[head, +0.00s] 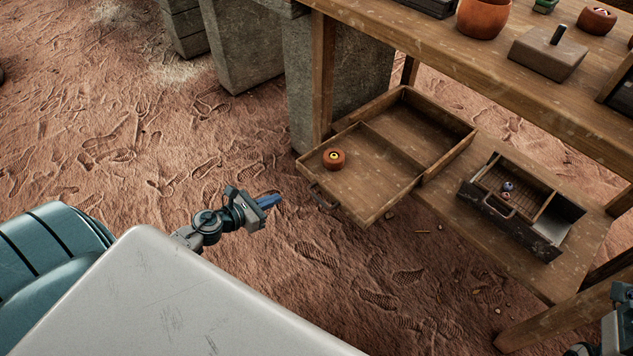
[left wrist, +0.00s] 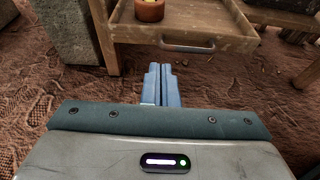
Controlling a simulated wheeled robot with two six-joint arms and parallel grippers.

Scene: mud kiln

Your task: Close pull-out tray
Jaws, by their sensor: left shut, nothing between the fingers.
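The pull-out tray (head: 375,195) is a wooden tray with a divider, pulled out from under the table at its left end. Its front, with a metal handle (head: 324,196), faces my left gripper. In the left wrist view the tray front (left wrist: 215,40) and handle (left wrist: 187,47) are ahead of the fingers. A small orange-brown pot (head: 334,159) sits in the tray's near left compartment. My left gripper (head: 270,200) is shut and empty, short of the handle and not touching it. At the lower right edge part of my right arm shows; its fingers cannot be made out.
The wooden table (head: 470,60) holds a terracotta pot (head: 484,17) and a block with a handle (head: 548,53). A metal-fronted box (head: 522,205) with small items stands on the lower shelf (head: 440,205), right of the tray. Stone blocks (head: 340,75) stand behind the tray. Bare ground lies left.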

